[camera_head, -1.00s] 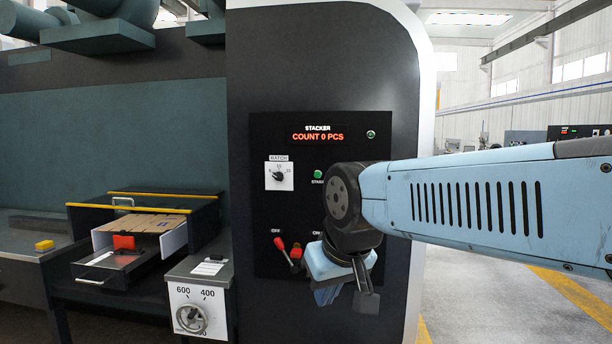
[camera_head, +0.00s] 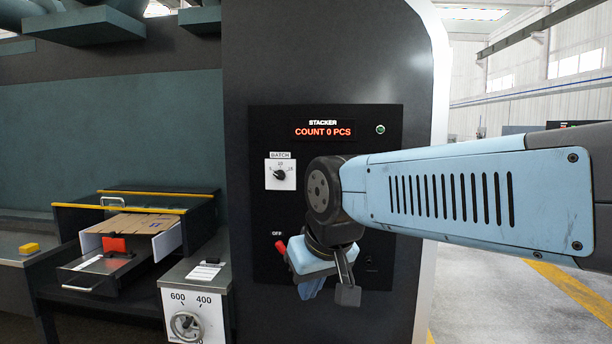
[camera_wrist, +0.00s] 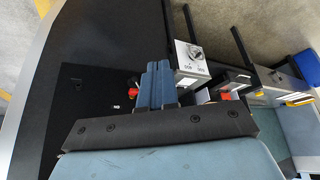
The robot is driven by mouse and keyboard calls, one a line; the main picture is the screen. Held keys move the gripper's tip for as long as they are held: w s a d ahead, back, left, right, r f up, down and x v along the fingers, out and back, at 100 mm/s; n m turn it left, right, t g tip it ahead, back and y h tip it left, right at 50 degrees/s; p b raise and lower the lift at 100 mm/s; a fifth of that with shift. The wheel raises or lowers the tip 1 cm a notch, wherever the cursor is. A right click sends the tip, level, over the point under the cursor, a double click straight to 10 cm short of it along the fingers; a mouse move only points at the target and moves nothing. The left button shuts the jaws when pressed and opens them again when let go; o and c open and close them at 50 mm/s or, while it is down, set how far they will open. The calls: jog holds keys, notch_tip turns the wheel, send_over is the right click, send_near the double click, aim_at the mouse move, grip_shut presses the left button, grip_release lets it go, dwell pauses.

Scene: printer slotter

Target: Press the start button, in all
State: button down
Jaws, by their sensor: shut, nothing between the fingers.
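The black stacker control panel (camera_head: 267,220) is on the dark machine front, with a red "COUNT 0 PCS" display (camera_head: 323,132). The green start button is hidden behind my arm in the head view, and I cannot make it out in the wrist view. My gripper (camera_head: 309,288) is low in front of the panel, pointing downward, with its blue fingers shut and empty. In the wrist view the shut fingers (camera_wrist: 157,84) lie side by side. A red lever knob (camera_wrist: 133,92) shows just left of them; whether they touch it is unclear.
A batch dial (camera_head: 280,174) and a green lamp (camera_head: 381,129) are on the panel. A red-handled lever (camera_head: 281,247) is close beside my gripper. At left are a tray of cartons (camera_head: 132,223) and a white handwheel box (camera_head: 205,303). Open floor lies to the right.

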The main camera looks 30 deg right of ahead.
jog(key=w+d+r+m+t+y, duration=0.2)
jog(key=w+r+m, duration=0.25)
jog(key=w, duration=0.45)
jog(key=w+d+r+m+t+y, duration=0.1)
jog(key=w+d+r+m, duration=0.15)
jog(key=w+m, duration=0.5)
jog(key=w+d+r+m+t+h, duration=0.1)
jog(key=w+d+r+m+t, duration=0.3)
jog(key=w+d+m, duration=0.4)
jog(key=w+d, duration=0.4)
jog(key=d, duration=0.2)
jog(key=shift+w+m+h, duration=0.15)
jog(key=shift+m+h, duration=0.15)
jog(key=shift+w+d, duration=0.1)
jog(key=shift+d, duration=0.05)
jog(key=w+d, duration=0.4)
jog(key=w, duration=0.3)
jog(key=shift+d, duration=0.35)
jog(key=shift+w, duration=0.15)
